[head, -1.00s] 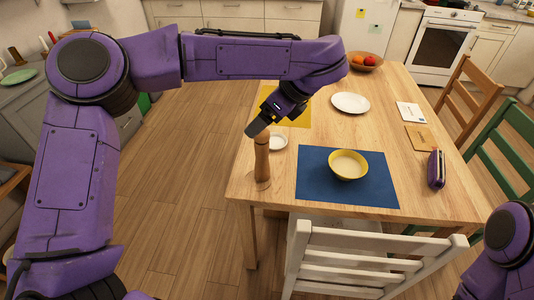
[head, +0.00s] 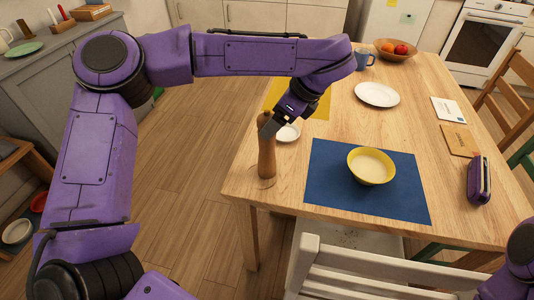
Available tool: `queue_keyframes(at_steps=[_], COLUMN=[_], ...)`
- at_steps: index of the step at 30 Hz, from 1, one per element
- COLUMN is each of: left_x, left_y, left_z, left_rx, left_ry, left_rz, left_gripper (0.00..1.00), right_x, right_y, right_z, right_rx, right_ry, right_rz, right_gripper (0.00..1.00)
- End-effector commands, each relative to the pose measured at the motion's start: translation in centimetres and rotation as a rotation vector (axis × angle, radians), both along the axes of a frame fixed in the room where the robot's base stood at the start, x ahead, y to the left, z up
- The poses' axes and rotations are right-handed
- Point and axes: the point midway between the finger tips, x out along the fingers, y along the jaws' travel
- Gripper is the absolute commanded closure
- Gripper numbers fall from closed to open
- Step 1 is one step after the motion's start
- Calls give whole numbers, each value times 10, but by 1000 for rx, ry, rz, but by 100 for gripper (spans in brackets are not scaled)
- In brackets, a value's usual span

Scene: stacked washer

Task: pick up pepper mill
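The pepper mill (head: 266,157) is a tall brown wooden mill standing upright near the table's left front corner. My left gripper (head: 270,124) is at the upper part of the mill, coming down at a slant from the right. A dark finger overlaps the mill just below its top. I cannot tell whether the fingers are closed on it, as the other finger is hidden. Only part of my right arm shows at the lower right edge; its gripper is out of view.
A small white saucer (head: 287,133) lies close to the right of the mill. A blue placemat (head: 405,199) holds a yellow bowl (head: 371,167). A white plate (head: 377,94), blue mug (head: 366,57) and fruit bowl (head: 397,53) stand farther back. A white chair (head: 385,277) is at the front.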

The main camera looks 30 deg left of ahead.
Motion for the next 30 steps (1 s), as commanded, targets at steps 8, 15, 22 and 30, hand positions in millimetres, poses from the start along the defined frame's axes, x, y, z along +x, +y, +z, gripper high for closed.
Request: queue_keyframes(at_steps=[8, 15, 22, 30], left_x=[-4, -4, -4, -3], left_y=[22, 26, 26, 26], left_z=[-40, -47, -47, -47], left_rx=[-1, 0, 0, 0], left_ry=[4, 0, 1, 0], left_rz=[1, 1, 0, 1], left_gripper=[20, 20, 78, 100], right_x=[0, 0, 0, 0], right_y=[0, 0, 0, 0], right_z=[11, 10, 10, 10], right_rx=[0, 0, 0, 0], right_ry=[0, 0, 0, 0], right_rz=[0, 0, 0, 0], right_gripper=[57, 57, 57, 57])
